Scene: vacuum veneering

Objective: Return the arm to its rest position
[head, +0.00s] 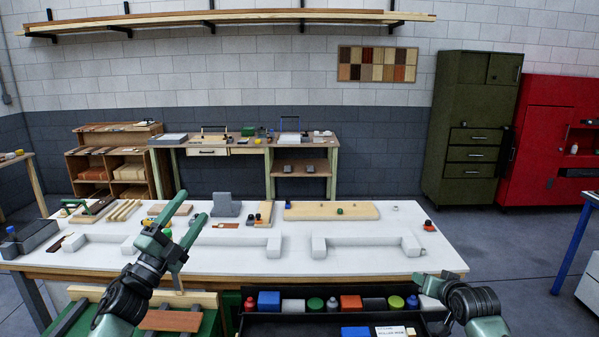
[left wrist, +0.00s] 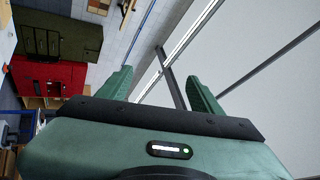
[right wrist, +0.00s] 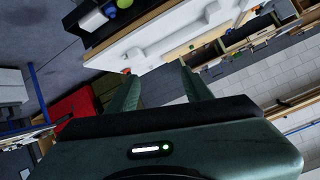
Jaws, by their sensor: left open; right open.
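My left arm comes in from the lower left of the head view. Its gripper (head: 192,207) is open and empty, raised in front of the white worktable (head: 350,262). In the left wrist view its two green fingers (left wrist: 160,76) stand apart with nothing between them. My right arm shows at the lower right of the head view, by the table's front right corner, with its gripper (head: 434,284) partly cut short by the view angle. In the right wrist view the right fingers (right wrist: 160,74) are apart and empty.
White angular blocks (head: 240,242) and a pale board (head: 330,211) lie on the table. A dark tray (head: 300,322) of coloured containers stands at the front, between my arms. A grey bin (head: 30,237) sits at the table's left end.

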